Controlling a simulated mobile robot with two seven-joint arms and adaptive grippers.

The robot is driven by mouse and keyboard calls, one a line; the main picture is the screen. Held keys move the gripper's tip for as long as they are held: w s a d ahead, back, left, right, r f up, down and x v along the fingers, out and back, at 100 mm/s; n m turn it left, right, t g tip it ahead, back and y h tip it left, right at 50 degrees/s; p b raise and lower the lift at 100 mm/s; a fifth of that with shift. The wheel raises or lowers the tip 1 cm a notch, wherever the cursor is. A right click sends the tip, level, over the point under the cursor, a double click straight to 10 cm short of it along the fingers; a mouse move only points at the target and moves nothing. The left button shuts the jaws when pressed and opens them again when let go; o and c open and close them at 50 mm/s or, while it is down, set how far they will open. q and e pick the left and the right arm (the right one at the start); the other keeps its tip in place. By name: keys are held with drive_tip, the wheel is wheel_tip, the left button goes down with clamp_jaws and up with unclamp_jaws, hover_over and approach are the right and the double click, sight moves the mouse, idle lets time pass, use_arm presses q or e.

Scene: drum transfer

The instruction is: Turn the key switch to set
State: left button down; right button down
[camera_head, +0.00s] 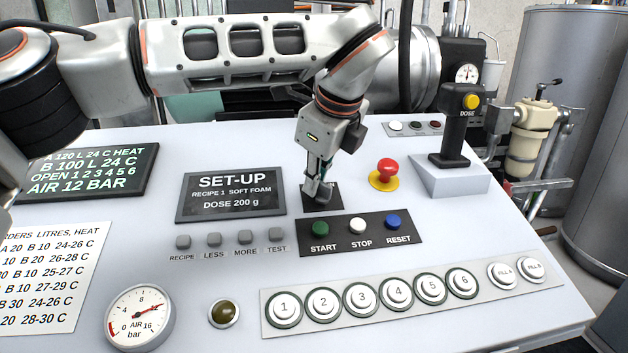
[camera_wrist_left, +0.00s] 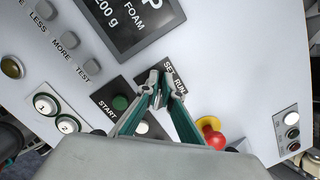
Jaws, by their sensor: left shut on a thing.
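My left gripper (camera_head: 317,192) comes down from above onto the key switch, between the set-up display and the red stop button. Its fingers are shut on the key, which they mostly hide. The switch's dark plate (camera_head: 333,193) shows around the fingertips. In the left wrist view the gripper (camera_wrist_left: 158,92) meets over the same plate (camera_wrist_left: 174,77), with the words SET and RUN printed on it. The key's exact angle cannot be told. The display (camera_head: 232,193) reads SET-UP, recipe 1 soft foam, dose 200 g. My right gripper is in neither view.
Close by are the green START button (camera_head: 320,228), white STOP button (camera_head: 357,225), blue RESET button (camera_head: 392,222) and red stop button (camera_head: 387,170). A black dose handle (camera_head: 452,130) stands to the right. Numbered buttons (camera_head: 362,298) line the front.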

use_arm(q)
drive_tip(key=shift+s+d+f, duration=0.15)
drive_tip(key=shift+s+f, duration=0.1)
drive_tip(key=shift+f, duration=0.1)
drive_tip(key=c, duration=2.2)
unclamp_jaws()
drive_tip(key=shift+c, duration=0.2)
drive_tip(key=shift+d+r, duration=0.1)
drive_tip(key=shift+d, duration=0.05)
drive_tip(key=shift+w, duration=0.1)
drive_tip(key=shift+r, duration=0.4)
drive_tip(key=v, duration=1.1)
drive_tip(key=shift+s, duration=0.2)
drive_tip(key=shift+d+r, duration=0.1)
drive_tip(key=shift+d, duration=0.05)
